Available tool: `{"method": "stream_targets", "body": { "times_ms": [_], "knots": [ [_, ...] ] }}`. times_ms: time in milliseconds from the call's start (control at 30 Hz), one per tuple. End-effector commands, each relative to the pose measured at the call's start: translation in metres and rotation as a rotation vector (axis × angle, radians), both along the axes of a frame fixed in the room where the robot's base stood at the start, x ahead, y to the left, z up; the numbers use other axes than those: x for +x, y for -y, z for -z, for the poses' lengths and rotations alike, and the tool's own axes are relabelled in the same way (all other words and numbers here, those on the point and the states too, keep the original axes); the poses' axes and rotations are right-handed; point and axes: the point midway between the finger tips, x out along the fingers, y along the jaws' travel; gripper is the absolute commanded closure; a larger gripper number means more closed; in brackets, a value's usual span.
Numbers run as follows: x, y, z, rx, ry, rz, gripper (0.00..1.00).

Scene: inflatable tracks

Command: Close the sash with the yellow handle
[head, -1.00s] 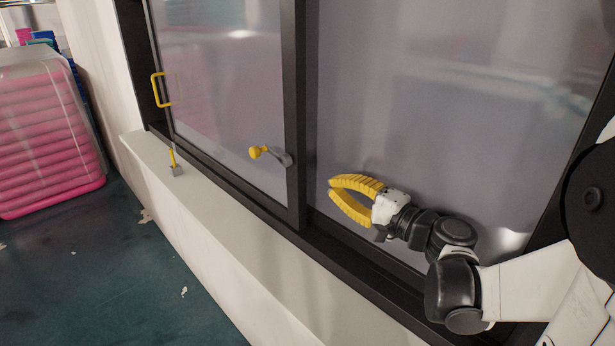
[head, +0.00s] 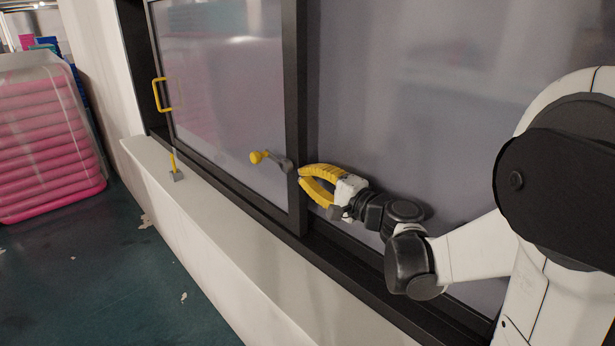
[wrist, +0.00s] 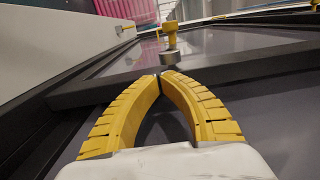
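The dark-framed sash (head: 293,90) stands at the left of the window, with a yellow C-shaped handle (head: 156,94) on its far left side. A yellow knob on a grey stem (head: 259,157) sticks out near its right stile; it also shows in the wrist view (wrist: 170,40). My gripper (head: 300,177) is beside that right stile, to the right of the knob. In the wrist view its two curved yellow fingers meet at the tips (wrist: 160,77), with nothing between them. The tips lie over or against the stile; I cannot tell whether they touch it.
A pale sill (head: 205,215) runs below the window, with a small yellow-and-grey fitting (head: 175,170) on it. The large pane (head: 420,90) fills the right side behind my arm. Pink stacked inflatables (head: 45,140) stand at the far left. The dark floor (head: 90,270) is mostly clear.

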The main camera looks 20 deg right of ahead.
Motion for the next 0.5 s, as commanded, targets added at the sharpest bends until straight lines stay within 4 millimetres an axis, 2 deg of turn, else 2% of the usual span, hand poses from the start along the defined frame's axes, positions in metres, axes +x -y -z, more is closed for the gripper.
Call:
{"method": "stream_targets", "body": {
  "times_ms": [133, 267, 367, 500],
  "knots": [
    [0.007, -0.003, 0.0, 0.0, 0.0, -0.001, 1.0],
    [0.024, -0.011, 0.001, 0.0, 0.0, -0.003, 1.0],
    [0.046, -0.021, 0.001, 0.0, 0.0, -0.005, 1.0],
    [0.087, -0.038, 0.001, 0.0, 0.0, -0.005, 1.0]
  ]
}}
